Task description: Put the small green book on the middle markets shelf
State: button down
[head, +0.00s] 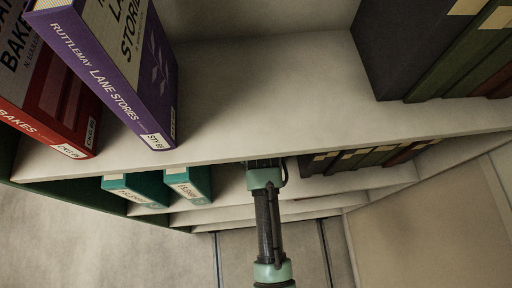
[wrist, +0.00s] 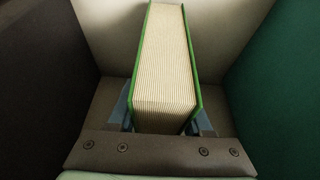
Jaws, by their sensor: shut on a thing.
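The small green book (wrist: 165,62) is between the two fingers of my gripper (wrist: 165,118) in the wrist view. Its cream page edges face the camera and green covers show on both sides. My gripper is shut on it. In the head view my arm reaches into the shelf (head: 232,187) below the upper board, and the upper board hides the fingers and the green book. Teal books (head: 190,182) stand left of my arm on that shelf, and dark and green books (head: 355,159) stand to its right. I cannot read any shelf label.
On the upper board (head: 270,110) stand a purple Lane Stories book (head: 115,75), a red Bakes book (head: 65,100) and dark books (head: 420,50). In the wrist view a dark surface (wrist: 50,70) lies left and a green one (wrist: 280,80) right, with a gap between them.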

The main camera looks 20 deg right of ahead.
jog(key=shift+c, duration=1.6)
grip_release()
jog(key=shift+f, duration=0.1)
jog(key=shift+r+p, duration=0.3)
jog(key=shift+r, duration=0.3)
jog(key=shift+s+r, duration=0.1)
jog(key=shift+r, duration=0.05)
jog(key=s+a+b, duration=0.2)
jog(key=s+b, duration=0.2)
jog(key=s, duration=0.8)
jog(key=shift+a+r, duration=0.2)
jog(key=shift+r, duration=0.2)
jog(key=shift+s, duration=0.15)
